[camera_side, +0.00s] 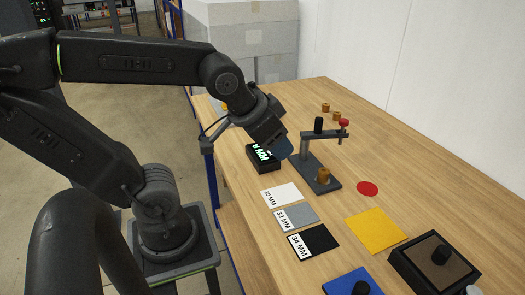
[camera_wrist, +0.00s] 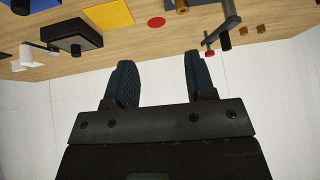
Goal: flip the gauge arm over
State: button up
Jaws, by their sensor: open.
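The gauge stands on the wooden table as a grey base (camera_side: 317,178) with a grey post (camera_side: 304,147). Its gauge arm (camera_side: 322,135) reaches from the post to the right, with a black knob (camera_side: 318,125) and a red-capped tip (camera_side: 344,123). A brass part (camera_side: 323,175) sits on the base below, clear of the arm. In the wrist view the gauge arm (camera_wrist: 222,31) is at the top right. My gripper (camera_side: 283,150) hangs just left of the post, apart from it. Its fingers (camera_wrist: 160,72) are apart with nothing between them.
A display box (camera_side: 262,158) stands close to my gripper. Labelled white, grey and black cards (camera_side: 297,215) lie in front. A red disc (camera_side: 367,188), yellow sheet (camera_side: 375,231), blue pad (camera_side: 352,282) and black box (camera_side: 434,265) lie nearer the camera. Brass parts (camera_side: 326,107) stand behind. A white wall borders the table.

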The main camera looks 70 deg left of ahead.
jog(key=shift+s+d+f+m+g+h, duration=0.1)
jog(key=shift+s+d+g+h, duration=0.1)
jog(key=shift+s+d, duration=0.25)
jog(key=shift+s+d+f+m+g+h, duration=0.15)
jog(key=shift+s+d+g, duration=0.1)
jog(key=shift+s, duration=0.4)
jog(key=shift+s+d+f+m+g+h, duration=0.15)
jog(key=shift+s+d, duration=0.2)
jog(key=shift+s, duration=0.2)
jog(key=shift+r, duration=0.1)
